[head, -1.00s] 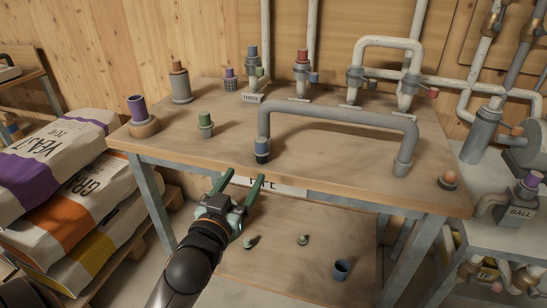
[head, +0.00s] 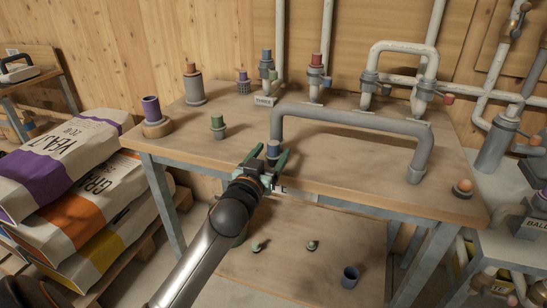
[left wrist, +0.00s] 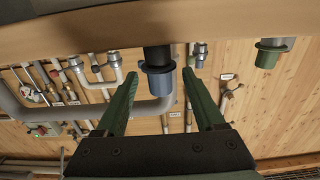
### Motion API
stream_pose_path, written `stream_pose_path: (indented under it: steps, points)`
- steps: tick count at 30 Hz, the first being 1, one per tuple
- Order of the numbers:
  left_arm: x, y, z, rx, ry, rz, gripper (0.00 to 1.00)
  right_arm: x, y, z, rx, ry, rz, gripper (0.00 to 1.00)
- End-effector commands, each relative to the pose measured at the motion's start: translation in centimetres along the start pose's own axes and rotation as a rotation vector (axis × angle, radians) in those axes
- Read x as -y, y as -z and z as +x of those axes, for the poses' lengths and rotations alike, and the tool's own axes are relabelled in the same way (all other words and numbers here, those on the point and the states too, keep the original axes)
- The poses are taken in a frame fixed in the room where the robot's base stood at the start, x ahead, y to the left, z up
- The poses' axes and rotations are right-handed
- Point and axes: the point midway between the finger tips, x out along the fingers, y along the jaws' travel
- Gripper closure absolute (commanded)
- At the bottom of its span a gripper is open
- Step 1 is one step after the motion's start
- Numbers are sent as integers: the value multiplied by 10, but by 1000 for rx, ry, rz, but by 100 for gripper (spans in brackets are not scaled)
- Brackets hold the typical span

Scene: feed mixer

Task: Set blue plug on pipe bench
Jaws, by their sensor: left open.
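A blue plug (head: 273,147) stands upright in a dark fitting near the front edge of the pipe bench (head: 340,178), in front of the left leg of the big grey pipe. In the left wrist view, which looks upside down, the blue plug (left wrist: 158,82) shows between my finger lines. My left gripper (head: 271,157) is open at the bench's front edge, its fingers pointing at the plug with one on either side. The fingers hide part of the plug in the head view. I cannot tell whether they touch it. My right gripper is not in view.
The grey pipe (head: 350,119) arches across the bench just behind the plug. A green plug (head: 218,122) and a purple plug (head: 151,107) stand to the left. A dark blue cup (head: 350,277) is on the lower shelf. Feed sacks (head: 75,150) lie at the left.

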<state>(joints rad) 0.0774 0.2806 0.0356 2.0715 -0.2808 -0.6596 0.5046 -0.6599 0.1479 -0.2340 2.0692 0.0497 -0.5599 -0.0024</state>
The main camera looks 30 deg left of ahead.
Motion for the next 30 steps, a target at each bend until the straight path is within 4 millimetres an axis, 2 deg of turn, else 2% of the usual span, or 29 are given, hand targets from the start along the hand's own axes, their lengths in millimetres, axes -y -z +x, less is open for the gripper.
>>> stream_pose_path:
  steps: [6, 24, 30]
  points:
    - [0, 0, 0, 0, -1, 0, 30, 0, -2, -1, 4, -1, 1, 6]
    - [0, 0, 0, 0, -1, 0, 98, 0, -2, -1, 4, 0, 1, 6]
    - [0, 0, 0, 1, -1, 0, 100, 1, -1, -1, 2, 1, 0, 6]
